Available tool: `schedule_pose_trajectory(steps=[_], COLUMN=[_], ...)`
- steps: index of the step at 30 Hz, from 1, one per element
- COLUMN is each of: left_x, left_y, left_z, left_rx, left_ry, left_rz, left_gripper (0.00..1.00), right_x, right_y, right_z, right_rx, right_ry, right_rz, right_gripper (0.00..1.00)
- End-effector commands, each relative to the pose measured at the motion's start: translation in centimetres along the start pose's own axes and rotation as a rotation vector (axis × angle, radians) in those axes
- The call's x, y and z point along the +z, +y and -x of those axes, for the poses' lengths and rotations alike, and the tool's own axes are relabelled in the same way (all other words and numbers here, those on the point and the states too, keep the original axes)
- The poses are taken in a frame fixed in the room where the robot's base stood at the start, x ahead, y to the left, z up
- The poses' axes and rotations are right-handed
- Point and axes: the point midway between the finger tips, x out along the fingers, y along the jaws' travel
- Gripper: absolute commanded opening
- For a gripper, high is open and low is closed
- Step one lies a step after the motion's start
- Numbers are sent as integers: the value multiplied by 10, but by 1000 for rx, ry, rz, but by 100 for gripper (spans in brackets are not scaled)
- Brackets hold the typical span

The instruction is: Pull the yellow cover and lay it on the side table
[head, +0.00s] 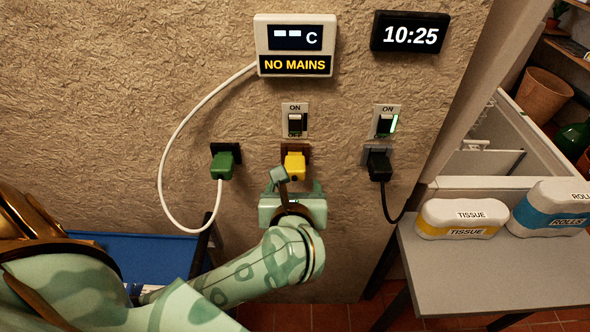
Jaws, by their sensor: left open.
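The yellow cover (294,166) sits in the middle wall socket, below a switch marked ON and OFF (295,121). My left gripper (298,184) is open just below and in front of it, its fingers pointing up toward the wall. The fingers look apart from the cover, but the exact gap cannot be told. The grey side table (455,287) stands at the right. My right gripper is not in view.
A green plug (225,163) with a white cord runs to the NO MAINS display (295,46).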

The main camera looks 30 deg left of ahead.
Motion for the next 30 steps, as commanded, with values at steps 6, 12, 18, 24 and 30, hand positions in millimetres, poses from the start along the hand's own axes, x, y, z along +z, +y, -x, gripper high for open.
schedule_pose_trajectory(steps=[6,12,18,24,30], left_x=[0,1,0,1,1], left_y=[1,1,1,1,1], left_z=[-54,-95,-118,-123,-122], left_rx=[4,4,2,1,1], left_ry=[-4,-4,-3,-1,-1], left_rz=[-5,-3,-3,-1,-2], left_gripper=[69,69,69,69,58], right_x=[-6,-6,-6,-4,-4], right_y=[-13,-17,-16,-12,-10], right_z=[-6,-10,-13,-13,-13], right_rx=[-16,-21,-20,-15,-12], right_ry=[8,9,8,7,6], right_rz=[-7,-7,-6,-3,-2], right_gripper=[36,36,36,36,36])
